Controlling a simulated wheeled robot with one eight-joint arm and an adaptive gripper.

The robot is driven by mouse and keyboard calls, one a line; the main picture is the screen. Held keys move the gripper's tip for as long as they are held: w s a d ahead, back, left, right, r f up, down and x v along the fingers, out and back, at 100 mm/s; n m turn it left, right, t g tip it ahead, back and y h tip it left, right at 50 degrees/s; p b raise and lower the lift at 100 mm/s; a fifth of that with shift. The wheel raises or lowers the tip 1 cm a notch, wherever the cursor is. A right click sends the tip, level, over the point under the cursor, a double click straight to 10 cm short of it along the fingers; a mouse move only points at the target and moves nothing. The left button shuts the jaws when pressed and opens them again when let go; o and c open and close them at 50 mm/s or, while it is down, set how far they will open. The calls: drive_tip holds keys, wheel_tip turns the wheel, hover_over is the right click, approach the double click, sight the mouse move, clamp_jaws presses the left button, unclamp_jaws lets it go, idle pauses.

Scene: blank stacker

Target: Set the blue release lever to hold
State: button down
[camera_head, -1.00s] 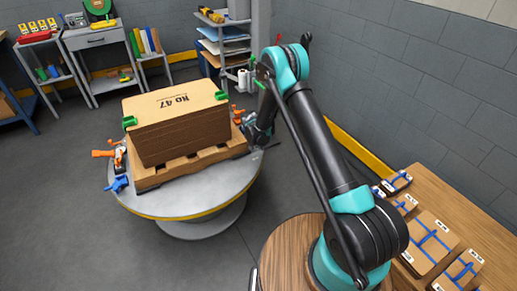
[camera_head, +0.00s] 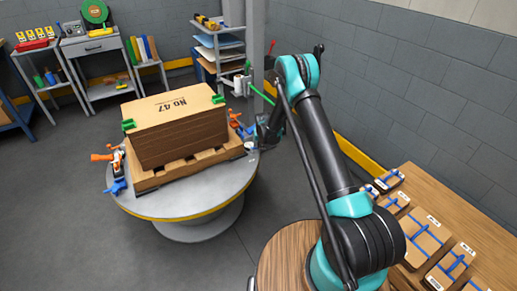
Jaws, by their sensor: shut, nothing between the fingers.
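The blue lever (camera_head: 117,187) sticks out at the left front corner of the wooden pallet (camera_head: 150,178), over the edge of the round grey table (camera_head: 190,207). An orange-handled clamp (camera_head: 103,157) sits just behind it. A brown stack marked "No 47" (camera_head: 182,137) stands on the pallet. My gripper (camera_head: 264,137) is at the table's right edge, beyond the pallet's right end, across the stack from the blue lever. It is small and dark here, shut and empty. Whether it touches anything there cannot be told.
More orange handles (camera_head: 236,121) stand at the pallet's right end, near my gripper. Green corner pieces (camera_head: 128,125) sit on the stack. A wooden bench (camera_head: 470,225) with strapped boxes is at right. Shelves and carts line the back wall. The floor left of the table is clear.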

drive_tip(key=w+n, duration=0.1)
drive_tip(key=n, duration=0.1)
drive_tip(key=w+n+y, duration=0.1)
drive_tip(key=n, duration=0.1)
drive_tip(key=w+d+n+g+y, duration=0.1)
drive_tip(key=n, duration=0.1)
drive_tip(key=shift+w, duration=0.55)
idle(0.4)
